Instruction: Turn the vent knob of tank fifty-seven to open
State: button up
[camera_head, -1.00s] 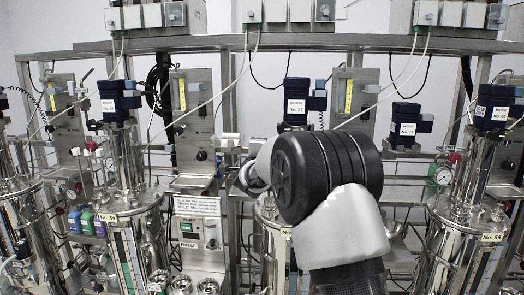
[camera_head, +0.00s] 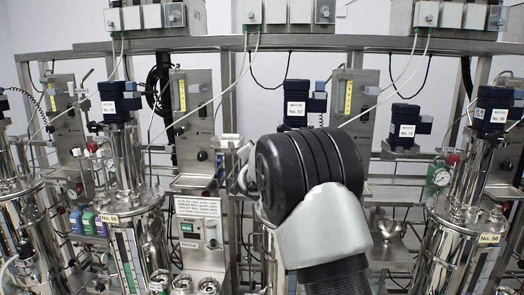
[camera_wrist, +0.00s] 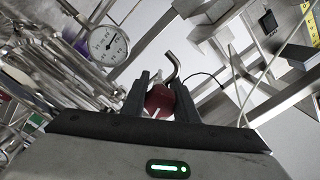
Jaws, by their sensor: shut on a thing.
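In the wrist view my gripper (camera_wrist: 163,84) has its two dark fingers closed on either side of a round red knob (camera_wrist: 159,101). The knob sits between the fingers, with a bent metal tube behind it. In the head view my arm covers the gripper, the knob and most of the middle tank. Above my arm shows a dark blue motor (camera_head: 297,103) with a white label that seems to read No. 57. The knob's marking and turn angle cannot be read.
A round pressure gauge (camera_wrist: 106,45) is close to my gripper's left side. Free room is tight.

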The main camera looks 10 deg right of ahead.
dwell(0.5)
jog(key=o, duration=1.1)
jog(key=shift+s, duration=0.1)
jog(key=v, duration=1.7)
jog(key=shift+s+a, duration=0.1)
